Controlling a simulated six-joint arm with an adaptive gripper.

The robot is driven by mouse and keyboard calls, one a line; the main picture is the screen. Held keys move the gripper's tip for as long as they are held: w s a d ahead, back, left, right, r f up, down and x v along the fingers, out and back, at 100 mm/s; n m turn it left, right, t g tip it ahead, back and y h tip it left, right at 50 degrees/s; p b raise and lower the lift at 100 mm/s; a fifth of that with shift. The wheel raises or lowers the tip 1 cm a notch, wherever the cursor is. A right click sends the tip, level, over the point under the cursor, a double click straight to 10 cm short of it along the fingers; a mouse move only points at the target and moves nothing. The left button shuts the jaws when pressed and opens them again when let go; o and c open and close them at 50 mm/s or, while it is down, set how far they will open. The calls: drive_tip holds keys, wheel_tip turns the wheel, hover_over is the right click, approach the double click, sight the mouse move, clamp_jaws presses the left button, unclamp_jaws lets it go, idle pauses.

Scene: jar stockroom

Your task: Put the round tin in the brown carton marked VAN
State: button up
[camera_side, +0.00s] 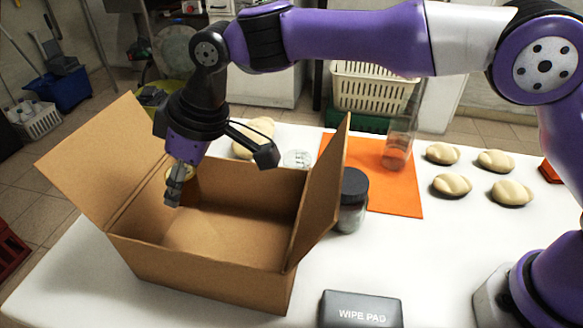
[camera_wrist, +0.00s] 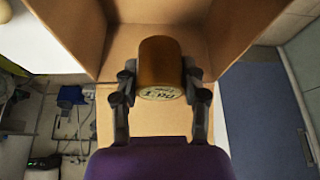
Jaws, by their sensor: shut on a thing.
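The brown carton (camera_side: 190,262) stands open on the white table with its flaps spread; no VAN mark is visible on the sides I see. My gripper (camera_side: 175,190) is over the carton's left part, near the left flap. In the wrist view my gripper (camera_wrist: 158,85) is shut on the round tin (camera_wrist: 160,62), a brown cylinder with a pale lettered end, held between the two fingers. The carton's inner walls (camera_wrist: 75,25) show around and beyond it. In the side view the tin is mostly hidden behind the fingers.
A dark-lidded jar (camera_side: 352,200) stands close to the carton's right flap. A clear jar (camera_side: 398,150) stands on an orange mat (camera_side: 400,195). Several bread rolls (camera_side: 452,185) lie at right. A wipe pad box (camera_side: 361,310) is at the front. A pale lettered round item (camera_side: 298,158) is behind the carton.

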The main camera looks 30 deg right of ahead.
sight(196, 240)
wheel_tip(196, 240, down, 11)
idle(0.4)
drive_tip(key=shift+f, duration=0.2)
drive_tip(key=o, duration=1.1)
drive_tip(key=shift+o, duration=0.2)
drive_tip(key=v, duration=1.2)
drive_tip(key=shift+r, duration=0.2)
drive_tip(key=shift+d, duration=0.1)
